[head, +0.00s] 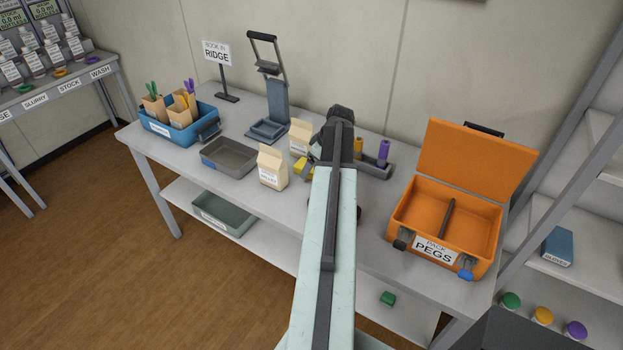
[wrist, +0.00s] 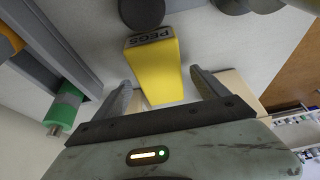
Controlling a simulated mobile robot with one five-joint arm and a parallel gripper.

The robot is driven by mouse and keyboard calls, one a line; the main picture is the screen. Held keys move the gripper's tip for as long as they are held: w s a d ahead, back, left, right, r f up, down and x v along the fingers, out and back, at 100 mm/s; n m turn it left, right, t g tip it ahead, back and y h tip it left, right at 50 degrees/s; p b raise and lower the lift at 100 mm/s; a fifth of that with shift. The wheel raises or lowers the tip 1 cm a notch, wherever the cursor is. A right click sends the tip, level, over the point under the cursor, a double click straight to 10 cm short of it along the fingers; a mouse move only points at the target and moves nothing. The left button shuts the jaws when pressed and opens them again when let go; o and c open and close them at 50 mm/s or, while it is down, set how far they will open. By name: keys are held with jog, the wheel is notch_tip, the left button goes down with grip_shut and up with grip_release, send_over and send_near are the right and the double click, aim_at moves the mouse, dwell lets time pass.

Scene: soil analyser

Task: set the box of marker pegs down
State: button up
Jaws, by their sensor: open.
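The yellow box of pegs (wrist: 153,68), labelled PEGS, lies in front of my gripper (wrist: 160,92) in the wrist view, its near end between the two fingers. The fingers are open, with a visible gap on each side of the box. In the head view a small part of the yellow box (head: 301,166) shows on the table (head: 235,186), just left of my arm. My gripper (head: 314,160) is mostly hidden behind the arm there. The box seems to rest on the tabletop, but its underside is hidden.
Cream cartons (head: 272,167) stand left of my arm. A grey rack (head: 376,169) with coloured cylinders stands to the right; its green one (wrist: 62,110) is near my gripper. An open orange case (head: 425,235) sits at the table's right. A grey tray (head: 229,157) lies left.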

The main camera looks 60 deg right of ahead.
jog(key=shift+x, duration=0.9)
jog(key=shift+r, duration=0.2)
jog(key=c, duration=1.8)
jog(key=shift+o, duration=0.2)
jog(key=shift+r, duration=0.15)
